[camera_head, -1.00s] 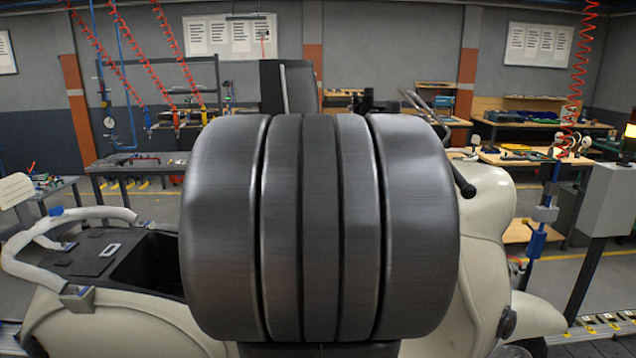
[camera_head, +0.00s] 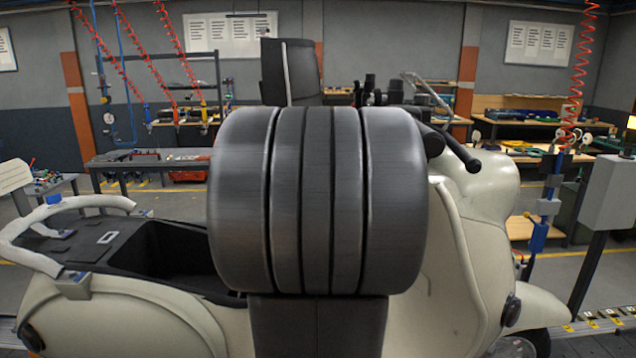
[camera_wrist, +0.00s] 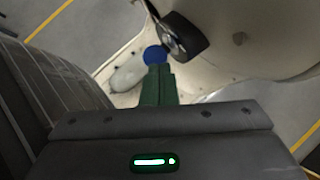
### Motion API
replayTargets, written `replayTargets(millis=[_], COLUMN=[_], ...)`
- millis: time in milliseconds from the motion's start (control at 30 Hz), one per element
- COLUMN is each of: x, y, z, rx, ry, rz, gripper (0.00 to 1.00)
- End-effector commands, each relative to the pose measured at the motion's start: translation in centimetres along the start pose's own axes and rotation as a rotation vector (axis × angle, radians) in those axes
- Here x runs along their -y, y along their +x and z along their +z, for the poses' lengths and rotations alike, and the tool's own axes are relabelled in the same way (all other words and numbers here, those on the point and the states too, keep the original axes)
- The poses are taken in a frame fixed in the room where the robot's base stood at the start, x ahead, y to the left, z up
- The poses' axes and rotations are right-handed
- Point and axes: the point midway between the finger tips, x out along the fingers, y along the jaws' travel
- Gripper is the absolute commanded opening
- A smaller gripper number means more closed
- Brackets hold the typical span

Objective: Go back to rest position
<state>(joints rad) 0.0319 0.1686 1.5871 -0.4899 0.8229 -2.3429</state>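My gripper (camera_wrist: 157,86) shows in the wrist view as two green fingers side by side with no clear gap, so it looks shut. A round blue part (camera_wrist: 155,55) shows just beyond the fingertips; I cannot tell whether they touch it. A black rounded part (camera_wrist: 182,38) lies beside it against the cream body. In the head view my dark grey arm joint fills the middle and hides the gripper. Behind it stands a cream scooter (camera_head: 472,255), with its middle hidden.
A white rear rack (camera_head: 65,205) and an open black compartment (camera_head: 178,252) are at the scooter's left. A grey control box (camera_head: 608,190) stands at right. Workbenches (camera_head: 150,163) line the back. Floor is clear between scooter and benches.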

Motion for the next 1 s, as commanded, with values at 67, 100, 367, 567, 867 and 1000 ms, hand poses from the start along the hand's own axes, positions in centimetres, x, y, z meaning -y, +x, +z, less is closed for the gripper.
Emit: replayTargets(millis=[67,100,367,567,867,1000], x=[0.0,0.0,0.0,0.0,0.0,-0.1], y=[-0.5,-0.8,-3.5,-4.8,-4.7,-4.5], z=[0.1,0.2,0.6,0.5,0.4,0.0], rx=[0.000,0.000,0.001,0.000,0.000,-0.005], ry=[-0.001,-0.001,-0.001,-0.001,0.000,-0.001], rz=[0.000,0.000,0.001,0.000,0.000,0.001], gripper=[0.00,0.00,0.00,0.00,0.00,0.00])
